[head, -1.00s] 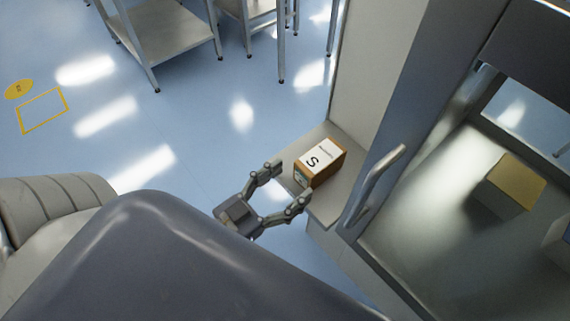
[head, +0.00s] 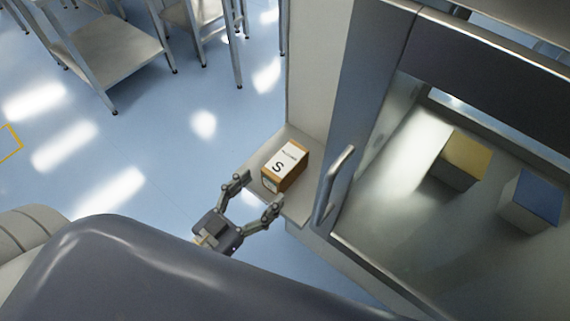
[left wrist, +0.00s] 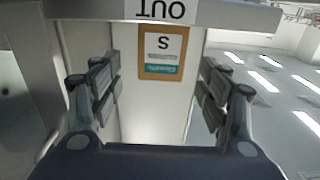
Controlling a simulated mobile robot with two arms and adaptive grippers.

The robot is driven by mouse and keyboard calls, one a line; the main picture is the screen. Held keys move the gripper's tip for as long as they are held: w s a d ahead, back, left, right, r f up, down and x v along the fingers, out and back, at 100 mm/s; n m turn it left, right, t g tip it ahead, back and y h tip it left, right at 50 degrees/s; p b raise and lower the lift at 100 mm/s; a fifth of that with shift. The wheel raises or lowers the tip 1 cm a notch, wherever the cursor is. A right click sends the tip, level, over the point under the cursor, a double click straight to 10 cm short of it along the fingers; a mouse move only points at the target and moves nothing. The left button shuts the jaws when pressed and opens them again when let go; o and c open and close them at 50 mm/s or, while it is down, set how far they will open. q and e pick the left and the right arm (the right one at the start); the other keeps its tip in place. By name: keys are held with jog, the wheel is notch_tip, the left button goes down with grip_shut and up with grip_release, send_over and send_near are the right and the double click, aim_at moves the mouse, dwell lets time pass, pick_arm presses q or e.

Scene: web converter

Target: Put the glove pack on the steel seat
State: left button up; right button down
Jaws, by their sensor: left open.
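The glove pack (head: 285,167) is a small brown and white box marked S. In the head view it rests on a pale ledge at the foot of the cabinet. My left gripper (head: 262,192) is open and empty, just short of the pack, with its fingers pointing towards it. In the left wrist view the pack (left wrist: 163,52) shows beyond the open fingers (left wrist: 160,85), roughly centred between them. No surface is clearly identifiable as the steel seat. My right gripper is not in view.
The cabinet's door handle (head: 333,186) stands close to the right of the pack. Behind glass are a yellow-topped box (head: 462,160) and a blue-topped box (head: 532,200). A steel table (head: 115,55) stands at the upper left. Open blue floor lies left of the gripper.

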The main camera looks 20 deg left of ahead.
aim_at(270, 181)
pick_arm(q)
jog(key=x, duration=0.4)
jog(key=shift+p, duration=0.35)
jog(key=shift+w+d+r+p, duration=0.15)
jog(key=shift+w+p, duration=0.15)
jog(key=shift+w, duration=0.2)
jog(key=p+x, duration=0.1)
jog(key=x, duration=0.2)
jog(key=shift+w, duration=0.2)
jog(key=shift+w+d, duration=0.2)
jog(key=shift+w, duration=0.25)
jog(key=c, duration=1.3)
